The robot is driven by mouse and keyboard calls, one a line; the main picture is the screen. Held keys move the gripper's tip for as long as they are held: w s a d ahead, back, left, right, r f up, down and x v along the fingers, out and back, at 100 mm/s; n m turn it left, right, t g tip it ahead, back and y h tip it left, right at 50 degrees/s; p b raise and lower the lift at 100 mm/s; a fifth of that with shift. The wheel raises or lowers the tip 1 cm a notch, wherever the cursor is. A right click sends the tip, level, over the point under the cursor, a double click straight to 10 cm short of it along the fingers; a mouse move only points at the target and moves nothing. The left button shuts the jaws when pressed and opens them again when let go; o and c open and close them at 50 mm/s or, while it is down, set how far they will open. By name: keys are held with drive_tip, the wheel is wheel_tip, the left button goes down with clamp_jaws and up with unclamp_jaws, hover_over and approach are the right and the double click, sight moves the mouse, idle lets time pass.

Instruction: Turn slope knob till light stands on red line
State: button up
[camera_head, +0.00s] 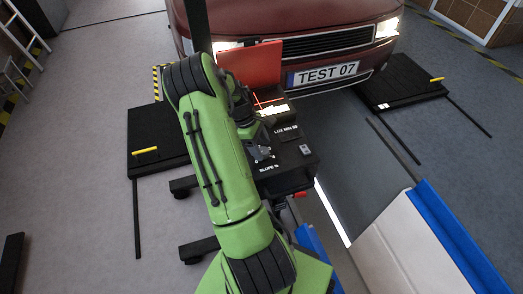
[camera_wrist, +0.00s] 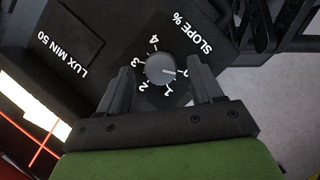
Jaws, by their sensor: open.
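The slope knob (camera_wrist: 160,70) is a round grey dial on the black tester box (camera_head: 288,150), with numbers up to 4 around it. Its pointer mark faces right in the wrist view, near the low end of the scale, where my finger partly covers the numbers. My gripper (camera_wrist: 160,66) is open, with one finger on each side of the knob; I cannot tell whether they touch it. The red line (camera_wrist: 40,150) shows at the left of the wrist view as crossing strokes. The bright light patch (camera_wrist: 33,108) lies beside it, mostly apart from the long stroke.
A raised red lid (camera_head: 252,64) stands at the box's far side, before the red car (camera_head: 300,18). A LUX MIN 50 panel (camera_wrist: 66,38) is beside the knob. Black plates (camera_head: 400,82) lie by the car. A blue-edged pit (camera_head: 440,235) is at right.

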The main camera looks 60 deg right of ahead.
drive_tip(key=shift+s+f, duration=0.2)
drive_tip(key=shift+f, duration=0.35)
drive_tip(key=c, duration=1)
drive_tip(key=shift+r, duration=0.1)
drive_tip(key=shift+c, duration=0.2)
